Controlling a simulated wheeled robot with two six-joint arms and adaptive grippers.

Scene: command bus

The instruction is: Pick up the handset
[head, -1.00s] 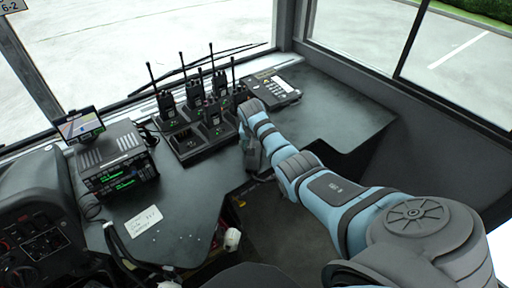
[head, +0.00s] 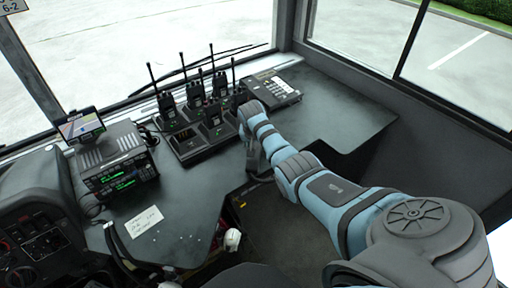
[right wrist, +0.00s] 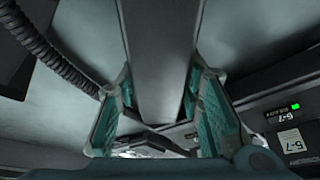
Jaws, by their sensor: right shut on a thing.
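The desk phone (head: 275,90) sits at the back right of the dark console in the head view, its keypad side showing. The handset (right wrist: 158,55) shows in the right wrist view as a long dark bar running between the two teal-padded fingers. My right gripper (right wrist: 160,115) is shut on the handset. A coiled cord (right wrist: 50,50) runs at the upper left of that view. In the head view my right arm's wrist hides the gripper and the handset, so their height over the console cannot be told. My left gripper is not in view.
A charger rack (head: 204,139) with several radios stands just left of my right wrist. A radio unit (head: 118,158) with a small screen (head: 82,126) sits farther left. A paper note (head: 144,222) lies on the console. The console right of the phone is clear.

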